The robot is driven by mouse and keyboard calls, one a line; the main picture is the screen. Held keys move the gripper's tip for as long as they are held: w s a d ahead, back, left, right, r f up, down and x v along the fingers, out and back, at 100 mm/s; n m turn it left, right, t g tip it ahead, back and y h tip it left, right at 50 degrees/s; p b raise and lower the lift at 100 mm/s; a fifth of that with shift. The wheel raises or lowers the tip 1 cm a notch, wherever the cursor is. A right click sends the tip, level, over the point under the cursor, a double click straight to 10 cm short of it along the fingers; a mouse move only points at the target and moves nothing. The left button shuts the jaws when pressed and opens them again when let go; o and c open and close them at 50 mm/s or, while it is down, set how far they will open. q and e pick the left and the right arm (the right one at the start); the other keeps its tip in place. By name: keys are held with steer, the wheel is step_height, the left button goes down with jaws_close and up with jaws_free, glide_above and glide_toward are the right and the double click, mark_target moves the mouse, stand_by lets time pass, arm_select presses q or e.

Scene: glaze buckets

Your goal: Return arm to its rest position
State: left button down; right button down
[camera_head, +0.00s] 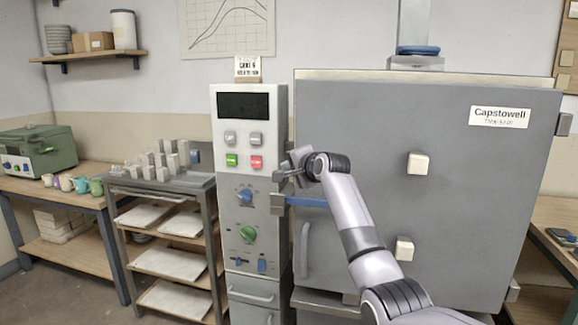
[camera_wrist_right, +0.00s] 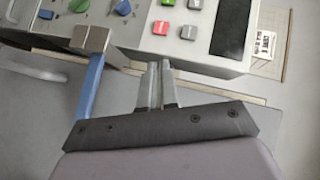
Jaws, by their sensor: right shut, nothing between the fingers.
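My right arm comes up from the bottom right in the head view, in front of the grey kiln door. My right gripper (camera_head: 284,177) is at the right edge of the control panel (camera_head: 249,180), a little above the blue latch bar (camera_head: 308,202). In the right wrist view my right gripper (camera_wrist_right: 158,72) has its two fingers together, with nothing held. My left gripper is not in view.
The kiln door (camera_head: 470,200) carries two pale square knobs and a vertical handle (camera_head: 305,248). Left of the panel stands a rack (camera_head: 117,245) with trays and small blocks on top. A bench (camera_head: 75,190) with cups and a green machine (camera_head: 38,150) is further left.

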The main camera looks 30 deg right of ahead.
steer(key=shift+s+a+r, duration=0.25)
steer(key=shift+a+r, duration=0.05)
steer(key=shift+r, duration=0.05)
stand_by(0.4)
steer(key=s+a+f+n+g, duration=0.1)
steer(key=s+a+f+n, duration=0.3)
steer(key=f, duration=0.6)
steer(key=s+a+f+n+y, duration=0.1)
steer(key=s+a+f+n, duration=0.4)
steer(key=f, duration=0.6)
steer(key=s+a+f+n+g, duration=0.1)
steer(key=s+a+f, duration=0.3)
steer(key=f, duration=0.6)
steer(key=s+a+f+n+y, duration=0.1)
steer(key=s+a+f+n, duration=0.2)
steer(key=s, duration=0.6)
steer(key=s+a+f+n+g+y, duration=0.1)
steer(key=s+a+f, duration=0.3)
steer(key=s, duration=0.6)
steer(key=s+a+f+n+g+y, duration=0.1)
steer(key=s+a+f+n, duration=0.3)
steer(key=s, duration=0.5)
steer(key=shift+s+a+n, duration=0.3)
steer(key=shift+a, duration=0.15)
steer(key=shift+f, duration=0.15)
